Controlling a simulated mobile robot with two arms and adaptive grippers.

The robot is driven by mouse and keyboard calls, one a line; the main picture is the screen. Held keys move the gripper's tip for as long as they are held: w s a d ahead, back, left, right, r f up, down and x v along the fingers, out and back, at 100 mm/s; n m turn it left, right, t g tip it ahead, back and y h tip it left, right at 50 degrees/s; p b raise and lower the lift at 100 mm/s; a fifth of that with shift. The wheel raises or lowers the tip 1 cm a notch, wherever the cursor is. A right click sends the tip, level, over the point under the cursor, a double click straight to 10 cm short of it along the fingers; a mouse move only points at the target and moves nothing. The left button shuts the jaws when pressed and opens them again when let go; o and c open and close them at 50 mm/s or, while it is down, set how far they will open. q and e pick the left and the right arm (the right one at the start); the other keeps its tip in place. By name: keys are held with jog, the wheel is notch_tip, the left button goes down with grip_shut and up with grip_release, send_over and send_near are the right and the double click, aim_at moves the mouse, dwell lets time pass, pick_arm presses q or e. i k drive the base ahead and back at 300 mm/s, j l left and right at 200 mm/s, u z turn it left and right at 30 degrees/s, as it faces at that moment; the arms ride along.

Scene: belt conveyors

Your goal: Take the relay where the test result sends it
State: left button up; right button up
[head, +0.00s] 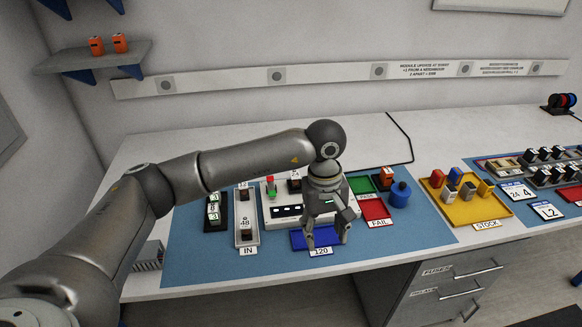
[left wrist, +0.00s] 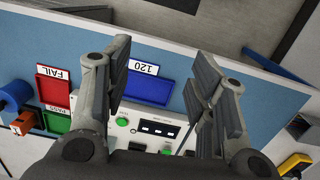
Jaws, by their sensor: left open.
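My left gripper (head: 325,240) is open and empty, pointing down above the blue tray (head: 298,238) labelled 120. In the left wrist view the tray (left wrist: 150,90) shows empty between the open fingers (left wrist: 165,95). The white tester (head: 285,217) stands behind the gripper, partly hidden by it, with a red-and-green lamp (head: 270,187) and a dark relay (head: 294,184) at its back. The IN tray (head: 246,212) holds dark relays marked 12 and 48. The red FAIL tray (head: 376,209) looks empty. My right gripper is out of view.
A blue round object (head: 400,194) stands right of the FAIL tray. A yellow STOCK tray (head: 465,212) holds several coloured blocks. A dark stand (head: 214,214) with numbered displays is at the left. Racks of dark parts stand far right. The blue mat (head: 420,235) is bare near its front edge.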

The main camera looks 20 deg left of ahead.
aim_at(295, 176)
jog(key=i+j, duration=0.8)
